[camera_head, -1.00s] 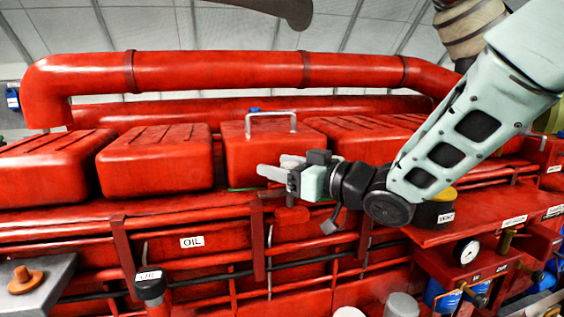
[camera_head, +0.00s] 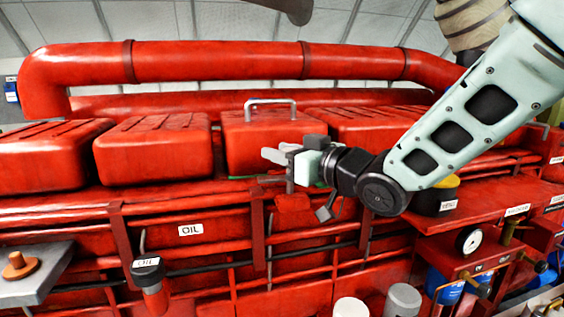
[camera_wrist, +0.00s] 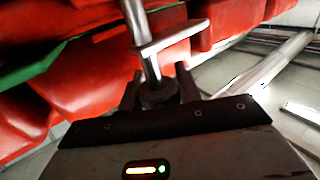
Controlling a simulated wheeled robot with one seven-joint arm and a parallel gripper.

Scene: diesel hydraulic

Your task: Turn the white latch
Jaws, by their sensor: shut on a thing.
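The white latch is a pale metal rod with a bent arm. In the wrist view the latch (camera_wrist: 177,40) rises from between my fingers, with its arm pointing up and to the right. In the head view the latch (camera_head: 273,156) shows as a small pale piece in front of the middle red box, at the tips of my gripper (camera_head: 290,162). My gripper also shows in the wrist view (camera_wrist: 158,92), its two grey fingers closed around the dark round base of the rod. The fingers hide part of that base.
Red boxes (camera_head: 155,155) stand in a row behind my gripper, the middle one with a metal handle (camera_head: 271,102) on top. A thick red pipe (camera_head: 220,66) runs above them. A red shelf with a gauge (camera_head: 470,240) is at the lower right.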

